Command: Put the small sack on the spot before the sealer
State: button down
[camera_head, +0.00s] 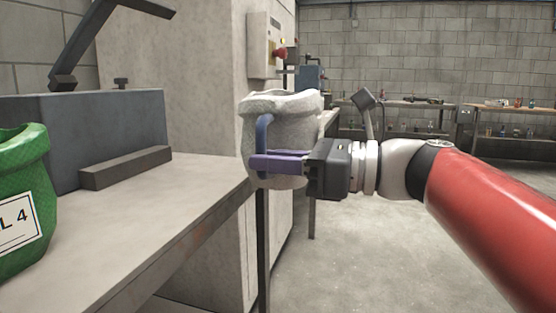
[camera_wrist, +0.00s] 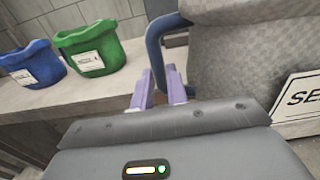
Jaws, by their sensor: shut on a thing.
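A light grey sack (camera_head: 283,115) with a blue handle (camera_head: 262,137) hangs in the air past the right edge of the bench. My gripper (camera_head: 256,163) has its purple fingers shut on the handle. In the wrist view the fingers (camera_wrist: 160,88) meet at the handle (camera_wrist: 155,60), with the grey sack (camera_wrist: 235,65) filling the upper right. Its label (camera_wrist: 296,98), reading "SE...", is cut off. A dark grey machine (camera_head: 90,135) with a raised arm, apparently the sealer, stands on the bench. A dark bar (camera_head: 127,167) lies along its front.
The bench (camera_head: 150,215) is bare before the bar. A green sack (camera_head: 22,205) labelled "L 4" stands at its left; it also shows in the wrist view (camera_wrist: 92,40), beside a blue sack (camera_wrist: 35,58). A pale cabinet (camera_head: 190,85) with a control box (camera_head: 265,45) rises behind the bench.

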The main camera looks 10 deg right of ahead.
jog(key=p+x, duration=0.7)
jog(key=x, duration=1.9)
jog(key=shift+w+a, duration=0.15)
jog(key=shift+a, duration=0.2)
jog(key=shift+f+b, duration=1.05)
jog(key=shift+b, duration=0.1)
